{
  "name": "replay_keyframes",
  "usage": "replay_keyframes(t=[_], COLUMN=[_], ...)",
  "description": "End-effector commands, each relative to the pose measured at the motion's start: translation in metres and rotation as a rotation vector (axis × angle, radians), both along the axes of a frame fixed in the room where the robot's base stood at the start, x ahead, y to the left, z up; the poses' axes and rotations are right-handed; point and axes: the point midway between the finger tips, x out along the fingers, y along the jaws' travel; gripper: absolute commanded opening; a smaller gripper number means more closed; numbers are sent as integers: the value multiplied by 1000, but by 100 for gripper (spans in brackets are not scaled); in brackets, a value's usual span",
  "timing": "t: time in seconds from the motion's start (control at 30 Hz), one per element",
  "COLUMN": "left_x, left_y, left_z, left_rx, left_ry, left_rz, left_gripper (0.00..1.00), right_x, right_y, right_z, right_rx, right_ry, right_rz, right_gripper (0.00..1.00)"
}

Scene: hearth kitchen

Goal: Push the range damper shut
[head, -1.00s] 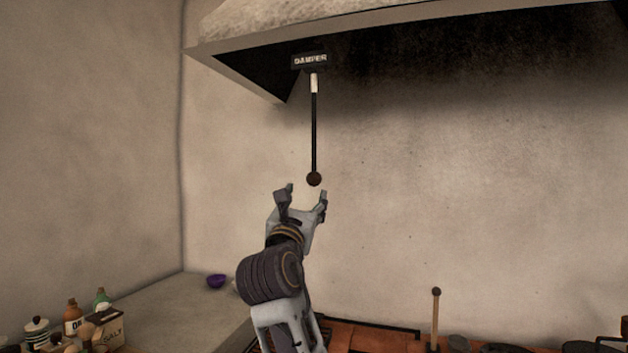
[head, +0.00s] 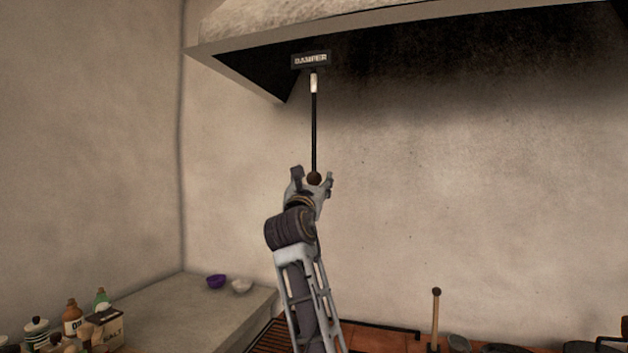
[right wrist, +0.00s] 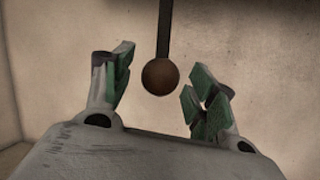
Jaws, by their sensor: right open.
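The range damper is a thin black rod (head: 314,130) with a white section near its top and a brown ball knob (head: 314,178) at its lower end. It hangs below a plate marked DAMPER (head: 311,59) under the hood. My right gripper (head: 313,176) is open, fingers pointing up, with the knob showing between its fingertips. In the right wrist view the knob (right wrist: 160,77) also shows between the open green-padded fingers, touching neither in the picture. I cannot tell the depth between knob and fingers. My left gripper is not in view.
The hood (head: 240,55) spans the top, with a sooty underside. An upright handle (head: 435,315) stands at lower right. The wall around the rod is bare.

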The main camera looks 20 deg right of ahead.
Motion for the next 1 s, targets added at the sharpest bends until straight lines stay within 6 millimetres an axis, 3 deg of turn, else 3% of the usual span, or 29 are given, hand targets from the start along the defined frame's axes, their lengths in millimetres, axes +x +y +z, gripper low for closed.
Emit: replay_keyframes(t=[0.23,0.6,1.0], left_x=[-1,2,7], left_y=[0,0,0], left_z=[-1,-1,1], left_rx=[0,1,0], left_ry=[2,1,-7], left_rz=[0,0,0], left_gripper=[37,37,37], right_x=[11,12,12], right_y=[-6,-7,-7], right_z=[5,6,6], right_rx=[1,1,1], right_ry=[0,0,0], right_rz=[0,0,0], right_gripper=[57,56,5])
